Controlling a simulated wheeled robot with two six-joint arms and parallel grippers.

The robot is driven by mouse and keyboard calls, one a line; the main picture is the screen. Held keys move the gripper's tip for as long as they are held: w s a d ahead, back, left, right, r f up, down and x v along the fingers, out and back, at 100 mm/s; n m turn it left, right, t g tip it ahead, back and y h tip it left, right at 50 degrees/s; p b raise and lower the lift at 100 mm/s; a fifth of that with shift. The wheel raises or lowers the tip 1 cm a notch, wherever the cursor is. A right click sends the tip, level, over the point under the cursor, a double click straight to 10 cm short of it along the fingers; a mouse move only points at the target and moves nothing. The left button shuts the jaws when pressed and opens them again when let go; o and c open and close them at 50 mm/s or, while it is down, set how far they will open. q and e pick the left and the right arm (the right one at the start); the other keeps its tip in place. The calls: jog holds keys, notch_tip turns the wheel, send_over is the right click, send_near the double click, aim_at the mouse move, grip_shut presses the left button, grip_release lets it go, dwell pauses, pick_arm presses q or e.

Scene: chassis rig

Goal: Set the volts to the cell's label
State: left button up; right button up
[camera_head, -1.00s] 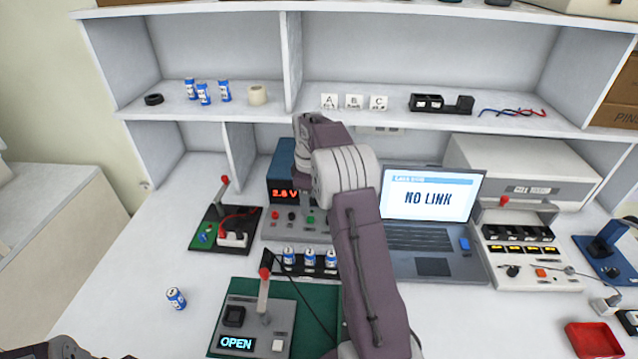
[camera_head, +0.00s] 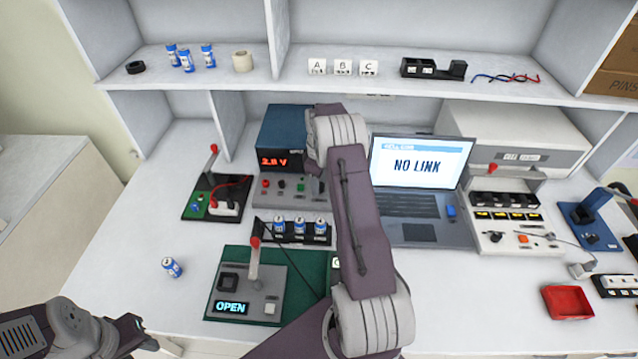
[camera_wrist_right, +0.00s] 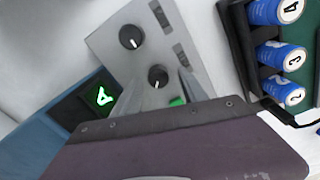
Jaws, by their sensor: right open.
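The blue power supply (camera_head: 285,128) stands at the back of the bench. Its red display (camera_head: 281,161) reads about 2.8 V. My right gripper (camera_wrist_right: 158,82) is open at its grey panel, with a fingertip on either side of the lower black knob (camera_wrist_right: 158,76); contact is unclear. The other knob (camera_wrist_right: 131,37) is beside it. In the head view my right arm hides the gripper and part of the panel. A loose blue cell (camera_head: 172,267) stands at the left; its label is too small to read surely.
Numbered cells (camera_wrist_right: 278,52) sit in a black rack right of the panel in the wrist view. A green mat (camera_head: 318,266) holds a lever box (camera_head: 248,292) showing OPEN. A laptop (camera_head: 418,165) reads NO LINK. A red tray (camera_head: 567,302) lies far right.

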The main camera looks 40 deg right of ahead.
jog(key=shift+d+f, duration=0.1)
jog(key=shift+f, duration=0.3)
grip_shut()
jog(key=m+p, duration=0.1)
jog(key=m, duration=0.2)
jog(key=shift+r, duration=0.15)
jog(key=m+p, duration=0.1)
jog(key=m, duration=0.2)
jog(key=shift+m+p, duration=0.3)
jog(key=shift+m, duration=0.1)
jog(key=m, duration=0.4)
jog(key=shift+d+p, duration=0.1)
jog(key=shift+p, duration=0.2)
jog(key=shift+m, duration=2.4)
